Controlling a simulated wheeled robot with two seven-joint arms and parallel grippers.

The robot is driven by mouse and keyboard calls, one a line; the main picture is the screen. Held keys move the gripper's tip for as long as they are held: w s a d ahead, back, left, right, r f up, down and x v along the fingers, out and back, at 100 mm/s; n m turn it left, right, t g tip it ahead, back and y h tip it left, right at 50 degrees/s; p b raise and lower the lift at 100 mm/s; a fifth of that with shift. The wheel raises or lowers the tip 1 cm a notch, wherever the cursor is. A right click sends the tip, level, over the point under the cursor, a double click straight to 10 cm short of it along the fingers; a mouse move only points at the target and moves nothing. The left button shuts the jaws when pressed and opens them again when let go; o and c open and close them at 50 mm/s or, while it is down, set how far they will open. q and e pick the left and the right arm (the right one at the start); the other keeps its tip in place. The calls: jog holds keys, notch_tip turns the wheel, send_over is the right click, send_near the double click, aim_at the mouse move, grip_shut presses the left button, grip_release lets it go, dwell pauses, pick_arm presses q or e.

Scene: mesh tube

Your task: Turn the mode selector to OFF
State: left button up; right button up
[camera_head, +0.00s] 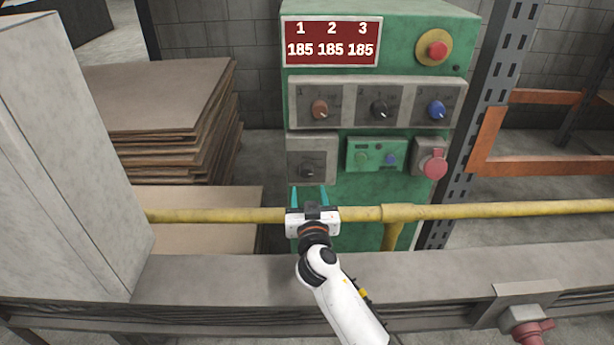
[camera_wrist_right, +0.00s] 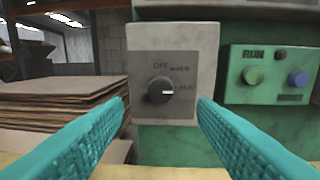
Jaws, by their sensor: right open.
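The mode selector (camera_wrist_right: 160,90) is a dark round knob on a grey plate (camera_wrist_right: 200,42). Its white mark points right, toward a label at the right side; OFF is printed above the knob. In the head view the selector (camera_head: 308,172) is at the lower left of the green machine. My right gripper (camera_head: 310,190) is open and empty, just below and in front of the selector. In the right wrist view its teal fingers (camera_wrist_right: 160,108) stand on either side of the knob, apart from it. My left gripper is out of view.
A green box with a green and a blue button (camera_wrist_right: 270,78) sits right of the selector. A yellow rail (camera_head: 500,210) crosses in front of the machine. Three knobs (camera_head: 380,108) and a red emergency button (camera_head: 437,50) are above. Stacked brown sheets (camera_head: 160,110) stand left.

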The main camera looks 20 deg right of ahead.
aim_at(307, 174)
jog(key=x, duration=0.6)
jog(key=shift+w+d, duration=0.1)
jog(key=shift+w, duration=0.1)
jog(key=shift+c, duration=0.2)
jog(key=c, duration=0.9)
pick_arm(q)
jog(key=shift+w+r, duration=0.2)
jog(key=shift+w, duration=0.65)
